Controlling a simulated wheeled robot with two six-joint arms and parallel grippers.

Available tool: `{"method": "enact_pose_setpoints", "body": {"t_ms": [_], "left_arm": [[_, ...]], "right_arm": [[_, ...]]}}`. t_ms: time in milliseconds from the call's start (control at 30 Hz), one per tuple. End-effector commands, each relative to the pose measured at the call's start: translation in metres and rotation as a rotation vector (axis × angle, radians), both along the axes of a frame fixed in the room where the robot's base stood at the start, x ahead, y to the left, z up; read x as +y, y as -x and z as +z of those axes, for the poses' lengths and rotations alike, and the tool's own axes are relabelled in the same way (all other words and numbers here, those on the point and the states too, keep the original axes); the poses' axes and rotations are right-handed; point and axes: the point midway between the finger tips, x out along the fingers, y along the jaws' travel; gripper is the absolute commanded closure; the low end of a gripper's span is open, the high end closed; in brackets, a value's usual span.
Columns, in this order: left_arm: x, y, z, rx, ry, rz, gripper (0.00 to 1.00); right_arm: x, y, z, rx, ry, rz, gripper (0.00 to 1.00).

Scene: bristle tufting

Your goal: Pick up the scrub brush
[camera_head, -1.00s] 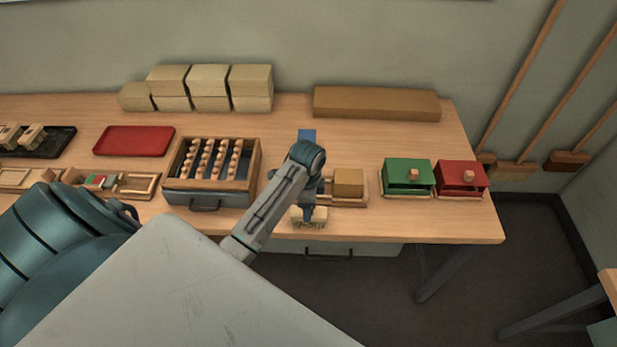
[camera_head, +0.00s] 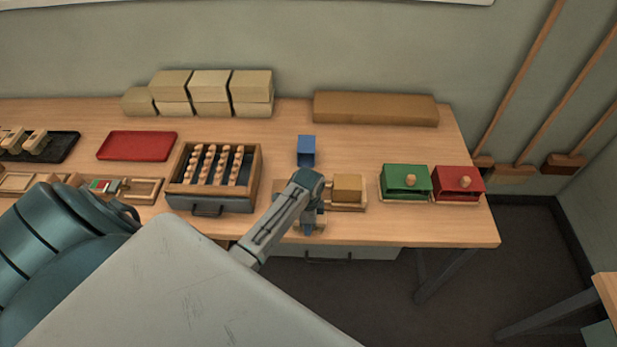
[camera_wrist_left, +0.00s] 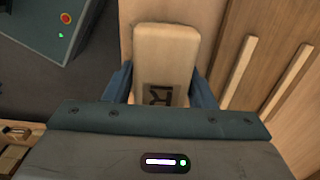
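The scrub brush (camera_wrist_left: 165,60) is a pale wooden block with a dark stamped mark on its back in the left wrist view. In the head view a small pale part of it (camera_head: 320,219) shows near the table's front edge; the rest is hidden by the gripper. My left gripper (camera_head: 308,228) is down at the brush. In the left wrist view its two blue fingers (camera_wrist_left: 160,85) stand on either side of the block, with narrow gaps, and look open. The bristles are hidden. My right gripper is not in view.
A tan block on a wooden tray (camera_head: 348,188) stands just right of the gripper, and a blue box (camera_head: 306,150) stands behind it. Green (camera_head: 405,181) and red (camera_head: 459,183) boxes stand to the right.

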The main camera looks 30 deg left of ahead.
Motion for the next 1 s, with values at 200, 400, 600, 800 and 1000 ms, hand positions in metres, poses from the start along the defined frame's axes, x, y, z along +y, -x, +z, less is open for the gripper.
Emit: {"method": "enact_pose_setpoints", "body": {"t_ms": [200, 400, 600, 800, 1000], "left_arm": [[0.0, 0.0, 0.0, -0.001, -0.001, 0.0, 0.84], [0.0, 0.0, 0.001, -0.001, -0.001, 0.0, 0.84], [0.0, -0.001, 0.007, -0.003, -0.001, 0.0, 0.84], [0.001, -0.001, 0.027, -0.004, -0.003, 0.001, 0.84], [-0.028, 0.025, 0.034, -0.001, 0.004, -0.001, 0.84]], "right_arm": [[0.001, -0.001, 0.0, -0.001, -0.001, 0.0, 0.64], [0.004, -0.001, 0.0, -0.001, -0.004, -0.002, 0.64], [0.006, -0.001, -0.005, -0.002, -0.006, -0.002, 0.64], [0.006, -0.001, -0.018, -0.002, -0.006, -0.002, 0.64], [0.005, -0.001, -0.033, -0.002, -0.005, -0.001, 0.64]]}}
